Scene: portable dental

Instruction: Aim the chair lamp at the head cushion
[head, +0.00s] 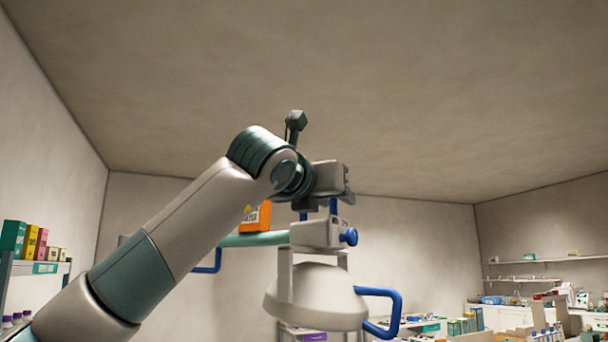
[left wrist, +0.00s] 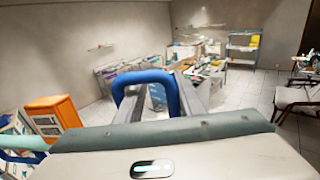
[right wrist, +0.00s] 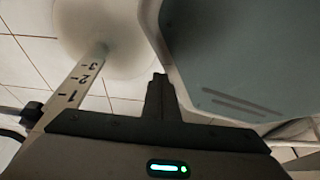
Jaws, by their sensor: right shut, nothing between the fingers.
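The chair lamp has a white dome head (head: 315,297) in the middle of the head view, hanging tilted below a grey-white joint box (head: 315,233) with a blue knob (head: 348,237). A blue loop handle (head: 396,310) sticks out at its right. My left gripper (head: 320,205) is raised at the top of the lamp, its fingers partly hidden. In the left wrist view a blue loop (left wrist: 148,77) stands at the fingers, which are apart with a gap between them. My right gripper (right wrist: 158,88) is shut and empty beside a pale blue-green panel (right wrist: 235,55). I cannot identify the head cushion.
A green lamp arm (head: 255,240) runs left from the joint box, beside an orange box (head: 256,217). A numbered post (right wrist: 78,82) stands left of my right gripper. Shelves with boxes (head: 35,245) are at left, and cluttered counters (head: 490,322) are at right.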

